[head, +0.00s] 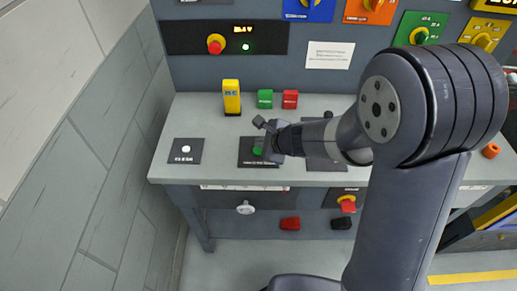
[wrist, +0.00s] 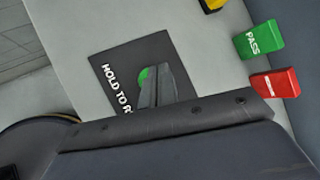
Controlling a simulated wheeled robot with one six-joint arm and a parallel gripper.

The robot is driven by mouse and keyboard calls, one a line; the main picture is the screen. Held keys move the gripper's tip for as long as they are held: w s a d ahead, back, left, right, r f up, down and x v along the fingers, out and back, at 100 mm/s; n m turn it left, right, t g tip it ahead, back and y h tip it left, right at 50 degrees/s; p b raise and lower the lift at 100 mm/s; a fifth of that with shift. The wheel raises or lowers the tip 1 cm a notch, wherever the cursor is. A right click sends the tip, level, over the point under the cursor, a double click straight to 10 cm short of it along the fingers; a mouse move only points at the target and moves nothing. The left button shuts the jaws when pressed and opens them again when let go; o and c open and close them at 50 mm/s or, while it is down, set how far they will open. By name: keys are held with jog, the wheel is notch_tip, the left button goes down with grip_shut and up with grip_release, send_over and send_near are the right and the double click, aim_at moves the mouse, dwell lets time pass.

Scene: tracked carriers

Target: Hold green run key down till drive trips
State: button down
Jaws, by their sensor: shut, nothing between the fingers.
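The green run key (head: 257,151) sits on a dark plate (head: 262,163) on the grey bench. In the wrist view the plate reads "HOLD TO R…", the rest hidden, and part of the green key (wrist: 144,76) shows beside the fingers. My gripper (head: 264,128) is shut and empty, over the right side of the key. In the wrist view the fingertips (wrist: 150,72) overlap the key; I cannot tell whether they touch or press it. A panel behind carries a small lit display (head: 243,29), a red knob (head: 216,44) and a glowing green lamp (head: 246,48).
A yellow block (head: 232,98), a green PASS block (wrist: 259,42) and a red block (wrist: 275,83) stand behind the key. A plate with a white button (head: 186,149) lies to the left. A red-and-yellow knob (head: 347,204) is on the bench front. The bench between these plates is clear.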

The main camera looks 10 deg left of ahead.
jog(key=shift+f, duration=0.1)
jog(key=shift+f+b, duration=0.35)
jog(key=shift+b, duration=0.2)
jog(key=shift+f+b, duration=0.5)
jog(key=shift+b, duration=0.05)
dwell(0.5)
jog(key=shift+r, duration=0.1)
dwell(3.2)
jog(key=shift+r+p, duration=0.75)
jog(key=shift+r, duration=0.1)
jog(key=shift+r, duration=0.1)
notch_tip(320, 180, up, 5)
jog(key=p, duration=0.4)
jog(key=shift+p, duration=0.3)
jog(key=shift+f, duration=0.2)
dwell(0.7)
